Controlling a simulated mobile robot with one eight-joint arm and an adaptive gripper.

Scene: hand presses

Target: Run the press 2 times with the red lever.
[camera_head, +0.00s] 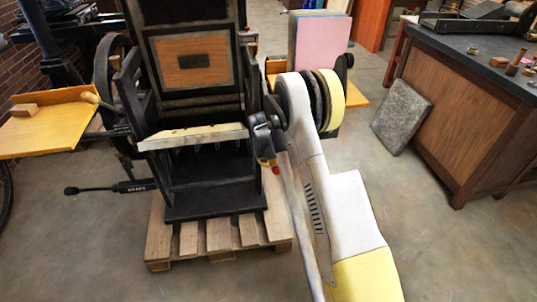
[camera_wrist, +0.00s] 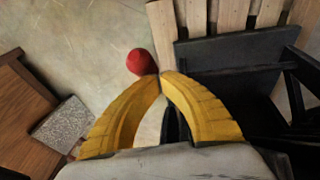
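The black hand press (camera_head: 200,110) stands on a wooden pallet, and its dark frame also fills the right of the wrist view (camera_wrist: 225,55). The lever's red knob (camera_wrist: 140,62) shows just beyond my fingertips in the wrist view. It is a small red spot (camera_head: 276,170) in the head view, at the press's right side. My gripper (camera_wrist: 160,76) has curved yellow fingers whose tips meet, with the knob right at them. A dark part shows between the fingers lower down. Whether the tips hold the lever or only touch the knob, I cannot tell. My gripper (camera_head: 265,160) is small in the head view.
A yellow side table (camera_head: 45,132) with a small wooden block stands at the left. The pallet (camera_head: 220,240) sticks out in front of the press. A grey slab (camera_head: 402,117) leans against a wooden cabinet (camera_head: 465,110) at the right. The floor in front is clear.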

